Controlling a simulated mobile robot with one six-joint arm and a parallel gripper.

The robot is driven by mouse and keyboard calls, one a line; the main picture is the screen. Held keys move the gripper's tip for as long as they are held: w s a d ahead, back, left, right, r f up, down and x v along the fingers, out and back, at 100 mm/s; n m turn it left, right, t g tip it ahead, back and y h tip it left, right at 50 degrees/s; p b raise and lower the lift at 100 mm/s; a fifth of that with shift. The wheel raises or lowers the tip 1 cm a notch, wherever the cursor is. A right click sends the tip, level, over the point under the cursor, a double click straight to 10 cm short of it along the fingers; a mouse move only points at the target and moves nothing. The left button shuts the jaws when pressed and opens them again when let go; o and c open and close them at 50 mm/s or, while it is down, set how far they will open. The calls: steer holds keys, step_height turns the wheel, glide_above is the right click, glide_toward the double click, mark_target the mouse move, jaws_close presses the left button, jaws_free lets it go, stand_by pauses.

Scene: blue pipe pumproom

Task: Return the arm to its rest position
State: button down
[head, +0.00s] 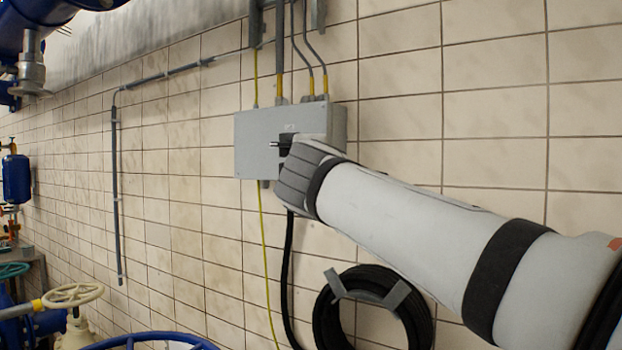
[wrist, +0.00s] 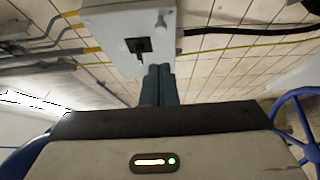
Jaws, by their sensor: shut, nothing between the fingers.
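My arm (head: 400,215) reaches from the lower right across the tiled wall, its wrist in front of a grey wall box (head: 252,140). In the wrist view my gripper (wrist: 158,70) shows as two dark fingers side by side, closed together with nothing between them. They point toward the grey box (wrist: 108,22), and a small black fitting (wrist: 138,46) on its face lies just beyond and left of the fingertips. The fingers look apart from it, though the exact gap cannot be told. In the head view my wrist hides part of the box.
A coiled black hose (head: 325,315) hangs on a wall bracket below my arm. Conduits enter the box from above. Blue pipes (head: 45,20), a cream handwheel (head: 73,295) and a blue handwheel (head: 150,338) stand at the left. The wall between is mostly clear.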

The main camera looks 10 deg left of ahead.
steer(key=s+d+f+m+g+h, duration=0.1)
steer(key=d+f+m+g+h, duration=0.3)
steer(key=d+f, duration=0.6)
steer(key=s+d+f+m+g+h, duration=0.1)
steer(key=s+d+f+m+g, duration=0.1)
steer(key=d+f+m, duration=0.75)
steer(key=s+d+f+m+g, duration=0.3)
steer(key=s+f, duration=0.6)
steer(key=f, duration=0.4)
steer(key=s+d+f+m+g+y, duration=0.1)
steer(key=s+d+f+m+g, duration=0.3)
steer(key=s+f, duration=0.6)
step_height(320, 180, down, 3)
steer(key=shift+s+d+f+g, duration=0.2)
steer(key=shift+d+g, duration=0.05)
steer(key=shift+g, duration=0.55)
